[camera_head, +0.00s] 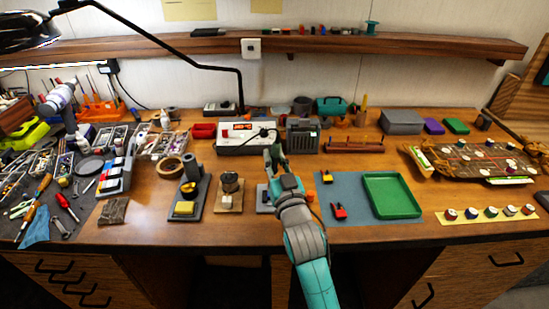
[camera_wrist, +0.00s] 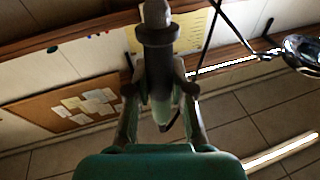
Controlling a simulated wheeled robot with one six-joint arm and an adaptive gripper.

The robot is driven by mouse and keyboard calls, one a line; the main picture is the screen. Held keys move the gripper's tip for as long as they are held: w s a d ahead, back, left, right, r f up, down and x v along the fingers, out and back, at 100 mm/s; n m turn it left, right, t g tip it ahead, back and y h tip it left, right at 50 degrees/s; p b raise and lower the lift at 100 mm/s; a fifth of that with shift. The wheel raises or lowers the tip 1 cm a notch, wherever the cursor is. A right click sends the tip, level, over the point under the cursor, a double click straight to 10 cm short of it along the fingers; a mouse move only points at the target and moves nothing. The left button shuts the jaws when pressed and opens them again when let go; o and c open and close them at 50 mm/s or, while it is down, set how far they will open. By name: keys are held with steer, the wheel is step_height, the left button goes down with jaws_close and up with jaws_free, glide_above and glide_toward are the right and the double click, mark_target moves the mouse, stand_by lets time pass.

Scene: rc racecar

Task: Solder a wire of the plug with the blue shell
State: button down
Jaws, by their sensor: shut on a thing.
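My gripper (camera_head: 275,160) is in front of the soldering station (camera_head: 244,139), which has a lit red display. In the wrist view my gripper (camera_wrist: 160,92) is shut on a dark, collared, pen-like tool, which looks like the soldering iron (camera_wrist: 158,55). The tool lies between the two fingers and points away from the palm. I cannot make out a blue shell or a wire. My arm partly hides a small grey-based fixture (camera_head: 263,199).
A green tray (camera_head: 391,196) lies on the mat's right side. A grey box-shaped unit (camera_head: 302,136) stands just behind my gripper. A black stand with a yellow sponge (camera_head: 184,208) and a wooden block (camera_head: 229,190) are to the left. The left bench is crowded with tools.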

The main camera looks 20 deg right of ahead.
mark_target(277, 148)
steer(key=shift+f, duration=0.3)
stand_by(3.5)
stand_by(0.5)
steer(key=shift+r, duration=3.05)
steer(key=shift+f, duration=0.1)
